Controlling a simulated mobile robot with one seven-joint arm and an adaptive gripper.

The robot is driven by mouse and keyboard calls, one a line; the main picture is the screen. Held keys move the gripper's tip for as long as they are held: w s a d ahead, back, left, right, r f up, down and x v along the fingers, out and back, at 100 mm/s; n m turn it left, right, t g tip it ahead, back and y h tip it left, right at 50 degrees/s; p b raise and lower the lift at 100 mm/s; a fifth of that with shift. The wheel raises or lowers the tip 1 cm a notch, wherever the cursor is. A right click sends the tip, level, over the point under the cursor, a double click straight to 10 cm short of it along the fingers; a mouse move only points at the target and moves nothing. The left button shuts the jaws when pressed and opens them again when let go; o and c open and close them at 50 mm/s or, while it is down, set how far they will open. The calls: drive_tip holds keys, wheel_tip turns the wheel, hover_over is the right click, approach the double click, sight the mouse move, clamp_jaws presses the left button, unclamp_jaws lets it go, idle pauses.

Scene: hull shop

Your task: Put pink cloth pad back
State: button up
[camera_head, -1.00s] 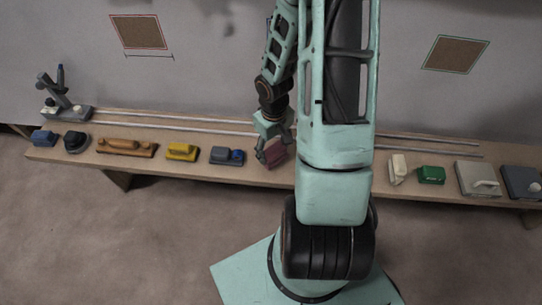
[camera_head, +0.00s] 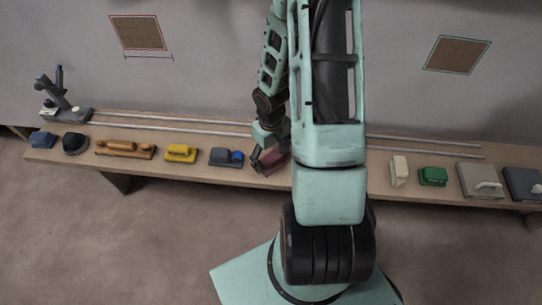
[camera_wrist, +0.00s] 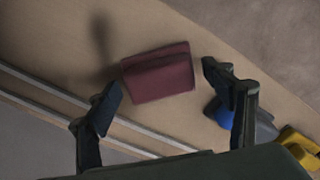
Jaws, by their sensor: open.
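The pink cloth pad, a dark pinkish-red block (camera_wrist: 158,76), lies on the wooden bench in the wrist view. It appears between and a little beyond my two fingers, with a gap on each side. In the head view the pad (camera_head: 272,158) shows at the middle of the bench, partly hidden by my gripper and arm. My gripper (camera_wrist: 162,84) is open and empty. In the head view my gripper (camera_head: 265,152) is low over the bench at the pad.
A grey block with a blue knob (camera_head: 227,157) and a yellow block (camera_head: 181,153) stand left of the pad. Cream (camera_head: 399,170) and green (camera_head: 433,176) blocks stand to the right. Metal rails (camera_head: 180,127) run along the bench's back. My arm hides the bench between.

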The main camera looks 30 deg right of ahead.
sight(271, 157)
wheel_tip(271, 157, up, 12)
drive_tip(key=p, duration=0.3)
idle(0.7)
